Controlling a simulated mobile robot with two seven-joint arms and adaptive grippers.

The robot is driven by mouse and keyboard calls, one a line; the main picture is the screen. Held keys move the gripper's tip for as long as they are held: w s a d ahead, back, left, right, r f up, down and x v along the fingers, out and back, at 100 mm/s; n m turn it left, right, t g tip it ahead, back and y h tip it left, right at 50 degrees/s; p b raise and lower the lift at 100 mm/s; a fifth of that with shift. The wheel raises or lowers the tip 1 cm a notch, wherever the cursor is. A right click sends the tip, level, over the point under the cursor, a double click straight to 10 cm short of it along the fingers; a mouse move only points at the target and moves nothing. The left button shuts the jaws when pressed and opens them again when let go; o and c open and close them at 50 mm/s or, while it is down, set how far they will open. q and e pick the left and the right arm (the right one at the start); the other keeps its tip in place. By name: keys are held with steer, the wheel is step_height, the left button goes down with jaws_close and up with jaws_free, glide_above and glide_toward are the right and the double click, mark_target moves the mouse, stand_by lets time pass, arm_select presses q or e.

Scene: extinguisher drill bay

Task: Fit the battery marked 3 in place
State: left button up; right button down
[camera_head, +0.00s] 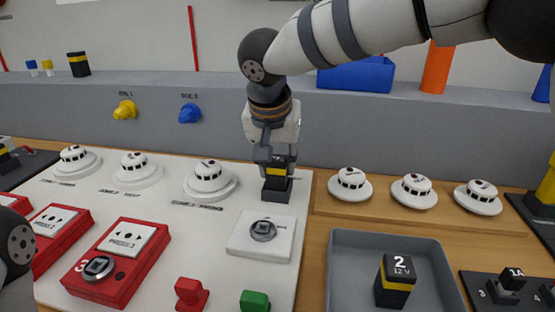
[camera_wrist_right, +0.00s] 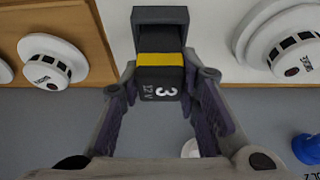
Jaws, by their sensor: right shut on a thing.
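The battery marked 3 (camera_wrist_right: 160,88) is black with a yellow band, and its numbered end faces the right wrist camera. My right gripper (camera_head: 277,160) is shut on it, with a finger on each side. In the head view the battery (camera_head: 279,171) stands about upright at the black holder (camera_head: 276,195) on the white panel. In the wrist view the holder (camera_wrist_right: 160,14) lies just beyond the battery, in line with it. I cannot tell how far the battery sits inside the holder. My left gripper is not in view.
Round white detectors stand left (camera_head: 209,180) and right (camera_head: 349,184) of the holder. A grey tray (camera_head: 343,270) with battery 2 (camera_head: 395,281) is at front right. Red call boxes (camera_head: 112,262) stand front left.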

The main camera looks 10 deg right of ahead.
steer(key=shift+f, duration=0.65)
stand_by(0.3)
steer(key=c, duration=1.1)
jaws_free()
steer(key=shift+o, duration=1.4)
steer(key=shift+r, duration=3.5)
